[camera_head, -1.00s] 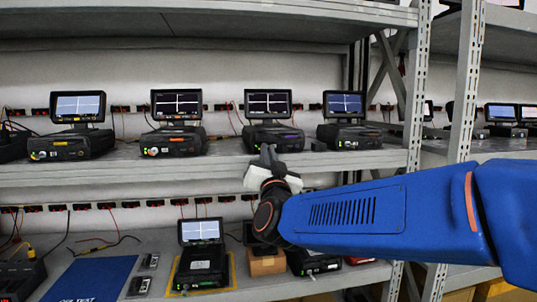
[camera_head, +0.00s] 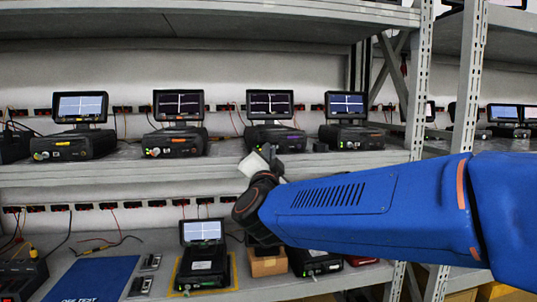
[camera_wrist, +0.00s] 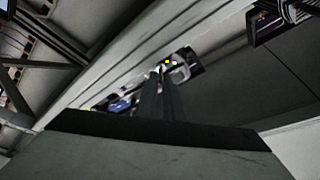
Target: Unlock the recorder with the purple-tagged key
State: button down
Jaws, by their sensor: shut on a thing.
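A black recorder (camera_head: 275,137) with a small screen on top and a purple mark on its front stands on the middle shelf, third from the left. My gripper (camera_head: 268,153) is just in front of its lower left front, at the shelf edge. In the wrist view my gripper (camera_wrist: 161,80) has its fingers together, pointing at a dark device front with yellow and green lights. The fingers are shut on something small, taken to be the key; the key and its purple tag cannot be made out. Whether it touches the recorder cannot be told.
Similar recorders stand on both sides: one with an orange mark (camera_head: 175,140) to the left, one with a green mark (camera_head: 350,136) to the right. The shelf edge (camera_head: 120,172) runs below. The lower shelf holds a blue mat (camera_head: 95,278) and a cardboard box (camera_head: 268,263).

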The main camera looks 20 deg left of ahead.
jog(key=c, duration=2.3)
grip_release()
jog(key=shift+o, duration=0.2)
jog(key=v, duration=1.7)
jog(key=shift+s+f, duration=0.15)
jog(key=shift+s, duration=0.05)
jog(key=shift+w+d, duration=0.1)
jog(key=shift+d, duration=0.05)
